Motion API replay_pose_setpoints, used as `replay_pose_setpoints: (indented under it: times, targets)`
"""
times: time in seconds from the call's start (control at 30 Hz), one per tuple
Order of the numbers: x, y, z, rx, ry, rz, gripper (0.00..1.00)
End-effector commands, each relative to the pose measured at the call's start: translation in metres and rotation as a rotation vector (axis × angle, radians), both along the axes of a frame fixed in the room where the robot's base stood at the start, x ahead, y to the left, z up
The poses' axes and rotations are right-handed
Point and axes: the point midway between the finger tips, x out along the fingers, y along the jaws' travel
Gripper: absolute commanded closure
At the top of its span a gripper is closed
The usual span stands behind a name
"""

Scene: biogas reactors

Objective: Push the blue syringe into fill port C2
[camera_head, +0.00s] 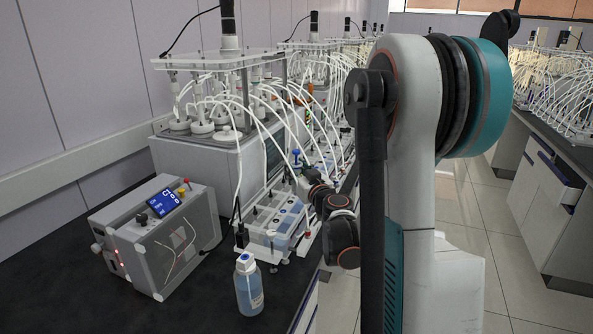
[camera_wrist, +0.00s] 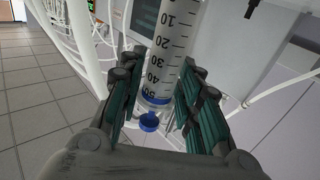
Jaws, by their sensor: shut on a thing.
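In the wrist view, the syringe (camera_wrist: 172,48) is a clear barrel with black scale marks and a blue plunger end (camera_wrist: 149,121) towards me. My gripper (camera_wrist: 160,97) has its teal-padded fingers on both sides of the barrel and is shut on it. The syringe's far end runs out of the top of this view, so its tip is hidden. In the head view, my gripper (camera_head: 306,172) is small and dark beside the front reactor unit, with a small blue part (camera_head: 297,155) next to it. I cannot tell which port is C2, nor whether the tip touches one.
The front reactor unit (camera_head: 222,62) has white tubes hanging close around my gripper. A clear-walled rack (camera_head: 275,222), a blue-liquid bottle (camera_head: 249,288) and a grey box with a blue display (camera_head: 164,202) stand on the black bench. The tiled aisle (camera_head: 480,215) is free on the right.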

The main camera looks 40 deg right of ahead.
Motion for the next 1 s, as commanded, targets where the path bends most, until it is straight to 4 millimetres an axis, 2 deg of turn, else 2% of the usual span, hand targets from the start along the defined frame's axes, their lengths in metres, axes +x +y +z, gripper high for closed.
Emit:
replay_pose_setpoints:
  times: [0.13,0.17,0.23,0.67,0.77,1.0]
  targets:
    - [0.0,0.0,0.0,0.0,0.0,0.0,0.9]
    - [0.0,0.0,0.0,0.0,0.0,0.0,0.62]
    - [0.0,0.0,0.0,0.0,0.0,0.0,0.46]
    - [-0.005,0.001,0.0,0.0,0.0,-0.001,0.45]
    - [-0.017,0.004,0.0,0.0,0.0,-0.002,0.45]
    - [-0.064,0.016,0.0,0.0,0.0,-0.003,0.45]
